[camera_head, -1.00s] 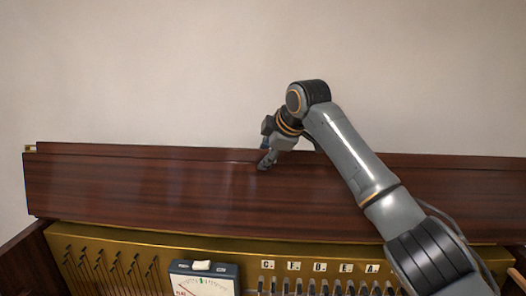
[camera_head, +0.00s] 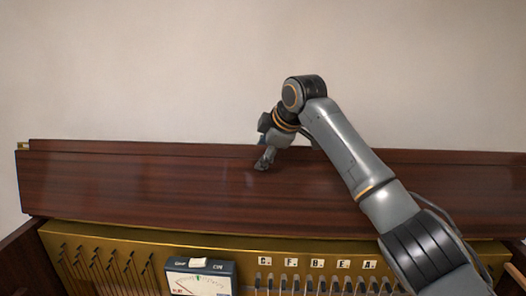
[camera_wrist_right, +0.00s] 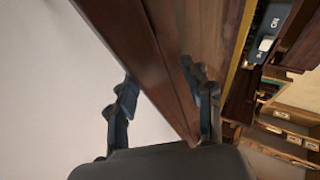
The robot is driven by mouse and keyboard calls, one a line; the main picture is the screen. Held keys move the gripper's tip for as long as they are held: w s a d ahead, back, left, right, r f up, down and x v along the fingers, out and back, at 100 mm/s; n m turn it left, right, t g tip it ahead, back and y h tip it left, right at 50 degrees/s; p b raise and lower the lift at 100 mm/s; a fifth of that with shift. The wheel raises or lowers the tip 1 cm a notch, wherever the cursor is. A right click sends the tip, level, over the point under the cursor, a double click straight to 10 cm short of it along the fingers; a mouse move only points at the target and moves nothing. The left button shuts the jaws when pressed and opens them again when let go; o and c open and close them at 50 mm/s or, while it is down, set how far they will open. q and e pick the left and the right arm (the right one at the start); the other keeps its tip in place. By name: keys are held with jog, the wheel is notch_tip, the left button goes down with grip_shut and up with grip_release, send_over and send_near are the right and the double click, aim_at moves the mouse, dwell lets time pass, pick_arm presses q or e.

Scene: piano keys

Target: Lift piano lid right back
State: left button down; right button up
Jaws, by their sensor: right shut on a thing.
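The dark reddish-brown wooden piano lid (camera_head: 150,185) spans almost the whole width of the head view, tilted up in front of the pale wall. My right gripper (camera_head: 264,161) is at its top edge, near the middle. In the right wrist view, the two fingers of this gripper (camera_wrist_right: 158,75) lie on either side of the lid (camera_wrist_right: 160,55) and are shut on it near its edge. The finger behind the lid is hidden in the head view. My left gripper is not in view.
A brass-coloured panel (camera_head: 140,240) with rows of pins lies below the lid. A dark meter box (camera_head: 200,267) with a white dial stands there, beside several lettered labels (camera_head: 290,262). The plain wall (camera_head: 140,70) behind is clear.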

jog(key=shift+d+r, duration=0.1)
jog(key=shift+d, duration=0.05)
jog(key=v, duration=1.1)
jog(key=shift+s+r, duration=0.2)
jog(key=shift+s+d, duration=0.1)
